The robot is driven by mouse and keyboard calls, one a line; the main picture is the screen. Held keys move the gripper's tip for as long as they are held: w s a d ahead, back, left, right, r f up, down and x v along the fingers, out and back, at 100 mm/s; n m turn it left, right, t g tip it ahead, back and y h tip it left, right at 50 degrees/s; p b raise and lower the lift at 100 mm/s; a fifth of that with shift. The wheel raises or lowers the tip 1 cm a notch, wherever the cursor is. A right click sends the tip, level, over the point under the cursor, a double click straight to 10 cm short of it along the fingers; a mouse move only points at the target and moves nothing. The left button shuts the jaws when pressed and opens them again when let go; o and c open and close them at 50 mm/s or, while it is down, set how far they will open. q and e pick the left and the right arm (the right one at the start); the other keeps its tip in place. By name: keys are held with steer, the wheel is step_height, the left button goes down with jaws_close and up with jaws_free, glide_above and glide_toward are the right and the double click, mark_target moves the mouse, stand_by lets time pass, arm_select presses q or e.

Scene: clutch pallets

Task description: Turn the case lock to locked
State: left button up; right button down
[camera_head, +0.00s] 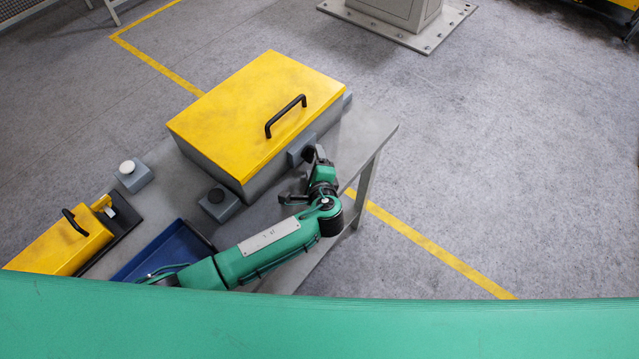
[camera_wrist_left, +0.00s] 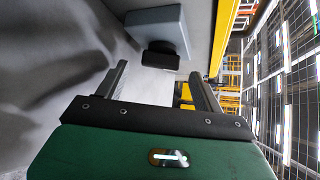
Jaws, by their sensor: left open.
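The case (camera_head: 250,110) has a yellow lid, grey sides and a black handle (camera_head: 286,116), and its lid is down. The case lock is a grey block (camera_head: 298,150) on the case's side. In the left wrist view the lock (camera_wrist_left: 157,30) shows a black knob (camera_wrist_left: 161,55). My left gripper (camera_head: 301,175) is beside that side of the case, close to the lock. In its wrist view the gripper (camera_wrist_left: 159,72) is open, with the knob ahead between its fingers and apart from them. The lock's marks are not readable. My right gripper is not in view.
The case stands on a grey table (camera_head: 362,135). Two small grey boxes, one with a white button (camera_head: 127,167) and one with a dark top (camera_head: 217,195), stand left of it. A blue tray (camera_head: 165,250) and a smaller yellow box (camera_head: 60,246) are at lower left.

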arm_select(q)
steer(key=b+v, duration=0.1)
steer(key=v, duration=0.9)
steer(key=shift+f+b, duration=0.15)
steer(key=shift+b, duration=0.25)
steer(key=shift+s+r, duration=0.3)
steer(key=shift+s, duration=0.3)
